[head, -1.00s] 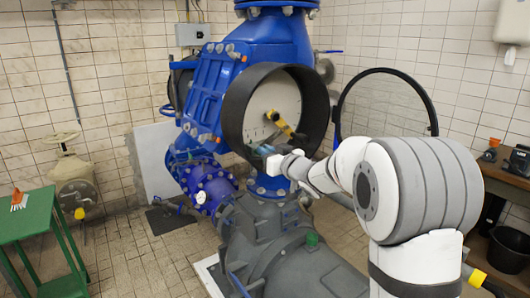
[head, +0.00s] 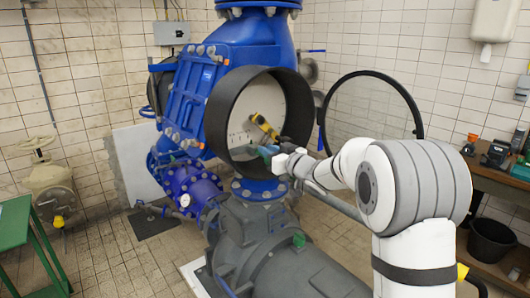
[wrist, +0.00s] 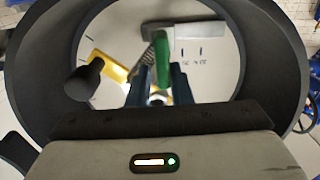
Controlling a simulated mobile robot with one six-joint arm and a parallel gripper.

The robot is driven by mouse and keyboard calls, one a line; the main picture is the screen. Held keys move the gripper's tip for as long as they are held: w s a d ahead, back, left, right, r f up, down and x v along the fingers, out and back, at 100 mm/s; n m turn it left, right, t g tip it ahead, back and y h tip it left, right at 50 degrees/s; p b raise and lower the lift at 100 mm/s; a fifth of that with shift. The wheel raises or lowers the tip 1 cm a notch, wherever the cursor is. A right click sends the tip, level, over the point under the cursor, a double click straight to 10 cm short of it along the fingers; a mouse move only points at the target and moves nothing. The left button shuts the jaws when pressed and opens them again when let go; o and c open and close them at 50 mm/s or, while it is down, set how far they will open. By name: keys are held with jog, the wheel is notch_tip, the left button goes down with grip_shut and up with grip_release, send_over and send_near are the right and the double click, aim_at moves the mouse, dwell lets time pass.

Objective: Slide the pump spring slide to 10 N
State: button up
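The pump's round black housing (head: 216,112) stands open, with a pale dial face inside. In the wrist view the housing rim (wrist: 288,60) surrounds my gripper (wrist: 159,72). A green slide tab (wrist: 163,58) stands between the two dark blue fingers, by a coiled spring (wrist: 148,56) and a grey block (wrist: 192,31). The fingers look apart, with pale face showing between the left finger and the tab. Small scale marks (wrist: 194,56) lie right of the tab; I cannot read them. In the head view my gripper (head: 268,151) reaches into the housing's lower part; its fingertips are unclear.
A yellow lever (head: 264,125) crosses the dial face; its black knob (wrist: 84,82) is close on the left in the wrist view. The open round cover (head: 327,106) hangs right of the housing. A green table (head: 14,222) stands at left.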

jog(key=shift+o, duration=1.4)
jog(key=shift+w, duration=0.1)
jog(key=shift+o, duration=0.3)
jog(key=shift+a, duration=0.1)
jog(key=b+v, duration=0.2)
jog(key=v, duration=0.6)
